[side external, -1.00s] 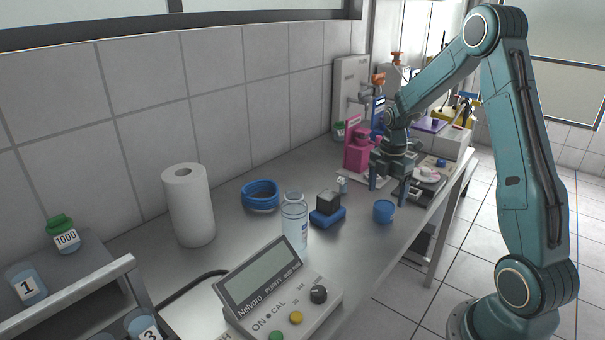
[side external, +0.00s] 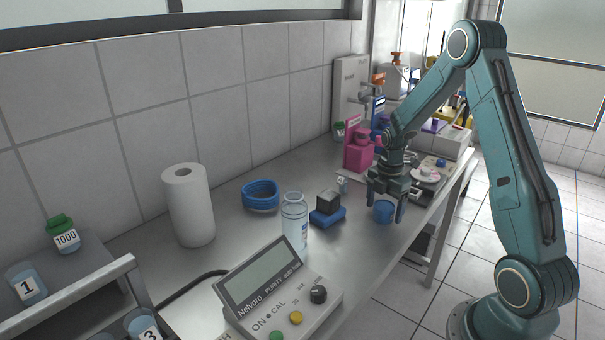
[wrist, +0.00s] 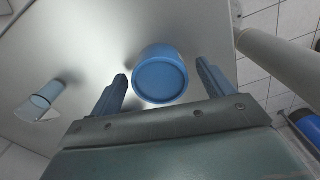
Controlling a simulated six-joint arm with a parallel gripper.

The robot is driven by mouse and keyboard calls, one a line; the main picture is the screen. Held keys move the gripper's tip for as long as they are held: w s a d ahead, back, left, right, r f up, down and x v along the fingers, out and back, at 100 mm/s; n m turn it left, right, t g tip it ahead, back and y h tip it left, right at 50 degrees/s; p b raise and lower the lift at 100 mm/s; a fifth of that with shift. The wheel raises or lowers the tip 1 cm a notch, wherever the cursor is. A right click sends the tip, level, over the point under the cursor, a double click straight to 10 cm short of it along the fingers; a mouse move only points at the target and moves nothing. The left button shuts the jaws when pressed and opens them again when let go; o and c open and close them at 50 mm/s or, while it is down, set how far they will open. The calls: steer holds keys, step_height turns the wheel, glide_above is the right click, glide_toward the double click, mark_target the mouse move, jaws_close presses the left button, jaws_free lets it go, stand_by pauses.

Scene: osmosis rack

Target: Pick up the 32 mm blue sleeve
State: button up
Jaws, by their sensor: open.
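The blue sleeve (side external: 383,212) is a short round blue piece standing upright on the bench, near its front edge. In the wrist view the sleeve (wrist: 160,76) shows its round end, with a raised rim, between and just beyond my fingertips. My gripper (side external: 386,207) is open and low over the sleeve, one finger on each side of it. In the wrist view my gripper (wrist: 161,72) has a visible gap between each finger and the sleeve. Whether the fingers touch the bench is unclear.
A blue block with a dark cube (side external: 328,206) stands left of the sleeve, beside a clear bottle (side external: 294,225). A pink device (side external: 358,152) stands behind. The meter (side external: 275,295) is in front.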

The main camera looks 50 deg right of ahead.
mark_target(385, 205)
steer(key=shift+c, duration=0.4)
steer(key=c, duration=1)
steer(key=shift+r, duration=0.15)
step_height(385, 205, up, 20)
stand_by(0.5)
